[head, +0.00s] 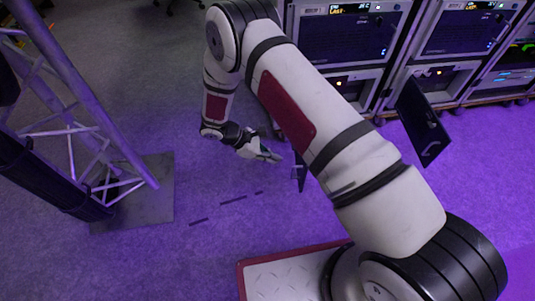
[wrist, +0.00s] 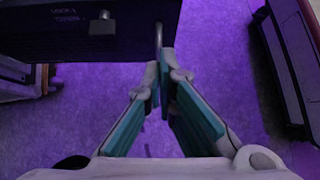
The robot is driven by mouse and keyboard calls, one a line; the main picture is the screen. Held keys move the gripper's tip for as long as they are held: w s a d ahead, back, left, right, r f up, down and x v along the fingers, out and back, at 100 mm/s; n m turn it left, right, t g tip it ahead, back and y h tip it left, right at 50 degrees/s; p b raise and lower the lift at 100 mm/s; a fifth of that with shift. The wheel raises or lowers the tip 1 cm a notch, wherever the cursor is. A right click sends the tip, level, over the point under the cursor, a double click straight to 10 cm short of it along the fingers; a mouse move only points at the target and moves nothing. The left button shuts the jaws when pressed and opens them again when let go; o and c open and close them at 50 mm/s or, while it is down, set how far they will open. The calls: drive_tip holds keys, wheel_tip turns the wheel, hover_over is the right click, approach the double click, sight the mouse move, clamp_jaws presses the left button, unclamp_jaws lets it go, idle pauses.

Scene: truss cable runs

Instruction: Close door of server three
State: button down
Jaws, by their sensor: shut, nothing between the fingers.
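In the wrist view a dark door panel (wrist: 75,35) with small upside-down lettering and a latch block (wrist: 103,27) fills the upper left. A metal handle bar (wrist: 158,38) stands at its right edge. My gripper (wrist: 165,72) is shut and empty, its fingertips just below the handle's end; I cannot tell whether they touch. In the head view my gripper (head: 276,158) is low over the floor, beside a narrow dark piece (head: 299,172) partly hidden by my arm. Another dark door (head: 423,118) stands open at the right rack. I cannot read which is server three.
Server racks (head: 465,28) line the back right, with lit displays; my arm hides part of the left one (head: 350,38). A metal truss (head: 95,110) on a dark floor plate (head: 150,205) stands at the left. Open purple-lit floor (head: 215,235) lies between.

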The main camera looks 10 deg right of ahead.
sight(294, 167)
drive_tip(key=b+x, duration=0.1)
drive_tip(key=x, duration=0.4)
drive_tip(key=shift+d+r, duration=0.1)
drive_tip(key=shift+d, duration=0.1)
drive_tip(key=shift+s+d+r+b, duration=0.1)
drive_tip(key=shift+d+b, duration=0.15)
drive_tip(key=shift+d, duration=0.55)
drive_tip(key=shift+s+d+r+b, duration=0.1)
drive_tip(key=shift+d+b, duration=0.15)
drive_tip(key=shift+d, duration=0.55)
